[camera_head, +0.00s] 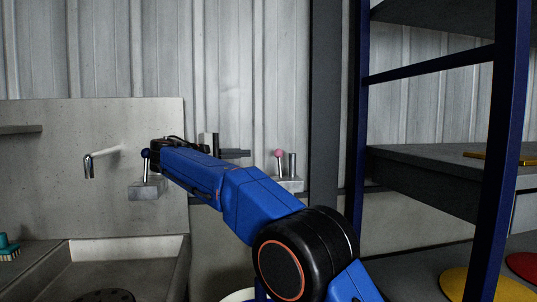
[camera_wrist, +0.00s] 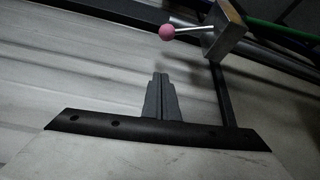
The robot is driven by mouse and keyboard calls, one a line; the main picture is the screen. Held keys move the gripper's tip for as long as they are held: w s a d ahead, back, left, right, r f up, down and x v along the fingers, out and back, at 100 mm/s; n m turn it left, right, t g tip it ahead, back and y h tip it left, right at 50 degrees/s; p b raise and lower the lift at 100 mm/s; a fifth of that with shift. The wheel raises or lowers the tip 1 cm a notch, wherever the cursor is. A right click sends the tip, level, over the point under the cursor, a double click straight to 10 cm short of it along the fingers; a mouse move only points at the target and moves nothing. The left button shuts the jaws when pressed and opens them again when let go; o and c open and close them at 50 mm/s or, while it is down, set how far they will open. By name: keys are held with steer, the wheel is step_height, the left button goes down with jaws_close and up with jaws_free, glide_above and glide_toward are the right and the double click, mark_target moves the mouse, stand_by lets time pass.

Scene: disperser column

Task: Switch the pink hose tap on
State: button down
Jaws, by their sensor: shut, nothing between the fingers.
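The pink hose tap is a lever with a pink ball knob (camera_head: 279,153) on a metal block (camera_head: 291,184), right of centre in the head view. In the wrist view the pink knob (camera_wrist: 167,32) is at the top, on a thin metal rod that runs right to a square metal block (camera_wrist: 226,32). My gripper (camera_head: 249,153) points right in the head view, with its tips a little left of the pink knob. In the wrist view my gripper (camera_wrist: 160,76) is shut and empty, and a gap shows between its tips and the knob. My arm hides the tap's lower left.
A spout (camera_head: 88,166) hangs over a sink (camera_head: 58,276). A blue-framed shelf rack (camera_head: 499,120) stands at the right. Corrugated wall (camera_head: 260,50) lies behind.

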mark_target(266, 153)
steer(key=x, duration=1)
steer(key=shift+w+d, duration=0.1)
steer(key=shift+d, duration=0.1)
steer(key=shift+s+d+r, duration=0.15)
steer(key=shift+s+d, duration=0.05)
steer(key=shift+s, duration=0.85)
steer(key=shift+s+d+r, duration=0.1)
steer(key=shift+s+d, duration=0.4)
steer(key=shift+s, duration=0.35)
steer(key=shift+s, duration=0.1)
